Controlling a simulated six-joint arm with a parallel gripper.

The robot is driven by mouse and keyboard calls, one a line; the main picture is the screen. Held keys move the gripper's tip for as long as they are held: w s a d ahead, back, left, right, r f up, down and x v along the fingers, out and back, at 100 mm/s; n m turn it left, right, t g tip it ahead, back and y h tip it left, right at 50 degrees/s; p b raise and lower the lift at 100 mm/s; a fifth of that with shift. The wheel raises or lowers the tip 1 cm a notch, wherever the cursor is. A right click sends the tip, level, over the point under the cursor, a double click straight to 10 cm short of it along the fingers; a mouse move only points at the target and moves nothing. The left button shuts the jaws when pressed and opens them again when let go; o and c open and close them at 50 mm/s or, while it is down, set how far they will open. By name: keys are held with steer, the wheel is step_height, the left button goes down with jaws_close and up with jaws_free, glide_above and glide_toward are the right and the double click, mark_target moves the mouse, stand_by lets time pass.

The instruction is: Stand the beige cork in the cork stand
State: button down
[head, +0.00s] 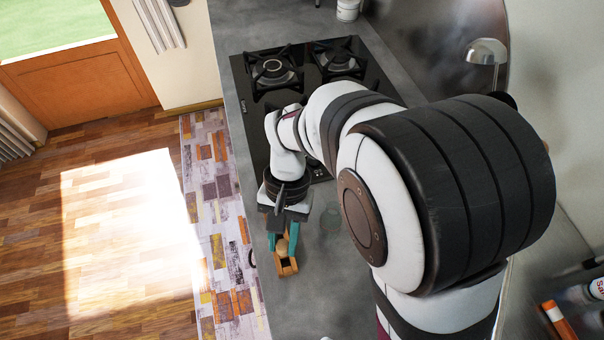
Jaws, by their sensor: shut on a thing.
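The beige cork (282,248) is between the teal fingers of my gripper (283,243), which is shut on it. The fingers point down over the grey counter. The orange-brown wooden cork stand (288,269) shows right at the cork's lower end, near the counter's left edge. The cork overlaps the stand in this view. I cannot tell whether the cork is inside the stand or just above it. The gripper body hides part of the stand's far side.
A black gas hob (257,107) lies beyond the gripper. A faint clear glass (330,222) stands right of the gripper. Bottles and an orange-capped item (552,312) are at the bottom right. The counter (325,300) in front of the stand is clear.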

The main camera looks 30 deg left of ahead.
glide_above(284, 268)
steer(key=w, duration=0.2)
steer(key=shift+s+a+f, duration=0.1)
steer(key=shift+a+f, duration=0.05)
steer(key=shift+f, duration=1.2)
steer(key=shift+s+a+f, duration=0.1)
steer(key=shift+f, duration=1.25)
steer(key=shift+f, duration=1.3)
steer(key=c, duration=0.6)
jaws_free()
steer(key=shift+o, duration=0.2)
steer(key=v, duration=1.5)
steer(key=shift+w+r, duration=0.25)
steer(key=shift+r, duration=0.1)
